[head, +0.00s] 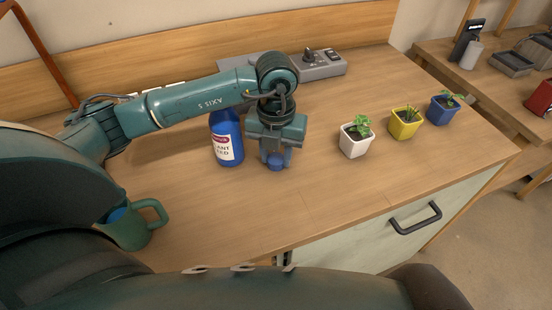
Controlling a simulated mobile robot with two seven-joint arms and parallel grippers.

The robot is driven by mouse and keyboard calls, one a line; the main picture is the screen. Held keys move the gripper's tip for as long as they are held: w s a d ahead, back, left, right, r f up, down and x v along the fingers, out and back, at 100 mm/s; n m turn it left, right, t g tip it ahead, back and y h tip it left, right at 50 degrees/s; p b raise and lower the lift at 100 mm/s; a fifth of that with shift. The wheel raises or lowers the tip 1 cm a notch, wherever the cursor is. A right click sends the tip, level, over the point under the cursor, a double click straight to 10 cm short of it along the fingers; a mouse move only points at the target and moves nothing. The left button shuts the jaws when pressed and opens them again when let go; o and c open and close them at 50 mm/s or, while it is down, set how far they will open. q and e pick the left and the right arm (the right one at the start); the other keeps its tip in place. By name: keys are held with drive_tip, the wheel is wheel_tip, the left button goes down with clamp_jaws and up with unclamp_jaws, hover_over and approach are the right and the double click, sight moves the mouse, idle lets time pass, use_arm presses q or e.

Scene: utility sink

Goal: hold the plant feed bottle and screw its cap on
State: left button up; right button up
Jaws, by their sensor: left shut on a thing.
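The plant feed bottle (226,145) is blue with a white and red label and stands upright on the wooden counter. My left arm passes in front of its top, so its neck is hidden. My left gripper (275,159) points down just to the right of the bottle, apart from its body. It is shut on the blue cap (275,163), which sits low between the fingertips, at or just above the counter; I cannot tell which. My right gripper is not in view.
White (355,145), yellow (403,127) and blue (441,112) plant pots stand to the right. A green mug (130,230) stands at the front left. A grey power strip (321,65) lies at the back. The counter's front middle is clear.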

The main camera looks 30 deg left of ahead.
sight(276, 158)
use_arm(q)
drive_tip(key=shift+c, duration=0.4)
wheel_tip(276, 158, up, 10)
idle(0.3)
